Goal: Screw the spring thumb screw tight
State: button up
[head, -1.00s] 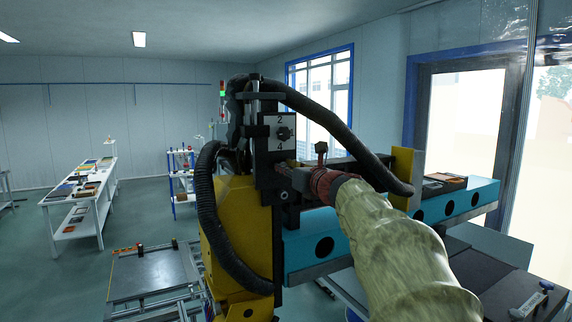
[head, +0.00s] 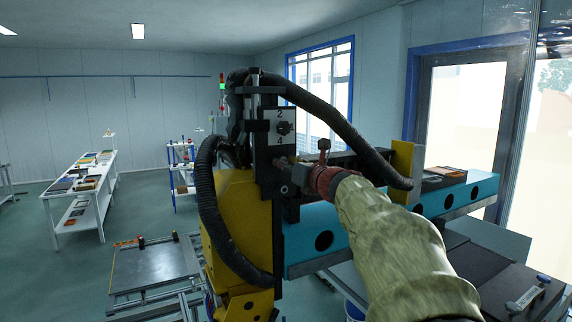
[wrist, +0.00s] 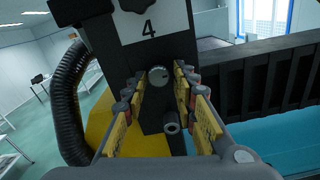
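The spring thumb screw appears as a round grey knob (wrist: 158,75) on the dark block below the "4" in the wrist view. My gripper (wrist: 160,84) is open, with one yellow-padded finger on each side of the knob. Gaps show between the pads and the knob, which looks level with the fingertips. In the head view my gripper (head: 296,176) is at the front of the dark upright; its fingers are small there, and the screw cannot be made out clearly.
A black dial (head: 284,128) sits above, on the numbered plate. A black corrugated hose (head: 208,205) loops at the left and another arches over my gripper. A blue beam (head: 335,235) runs below. A short hollow grey cylinder (wrist: 172,128) shows below the knob.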

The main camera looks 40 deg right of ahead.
jog(key=shift+o, duration=0.9)
jog(key=shift+r, duration=0.15)
jog(key=shift+s, duration=0.1)
jog(key=v, duration=1.2)
jog(key=shift+a, duration=0.15)
